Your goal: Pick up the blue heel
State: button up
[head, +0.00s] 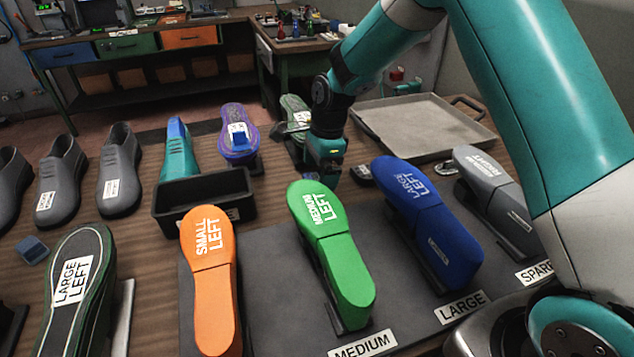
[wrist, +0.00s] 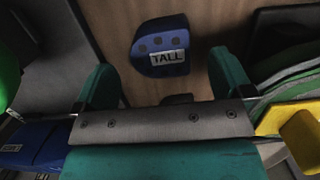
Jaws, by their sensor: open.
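The blue heel (wrist: 160,45) is a small dark-blue block with several round marks and a white "TALL" label. In the wrist view it lies on the brown wooden table, ahead of the gap between my fingers and not touched by them. My gripper (wrist: 168,88) is open and empty, its two green fingers spread on either side. In the head view my gripper (head: 325,175) points down over the table behind the green shoe form. There only a bluish sliver (head: 309,176) shows beside it, with the rest hidden.
Orange (head: 208,275), green (head: 335,255) and blue (head: 425,220) shoe forms stand on a dark mat in front. A black bin (head: 205,205) is at left, a grey tray (head: 425,125) behind right. A small dark piece (head: 362,174) lies right of my gripper.

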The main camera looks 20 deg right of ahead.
aim_at(318, 178)
jog(key=f, duration=0.3)
jog(key=shift+a+f, duration=0.15)
jog(key=shift+a, duration=0.1)
jog(key=shift+c, duration=0.4)
jog(key=c, duration=1)
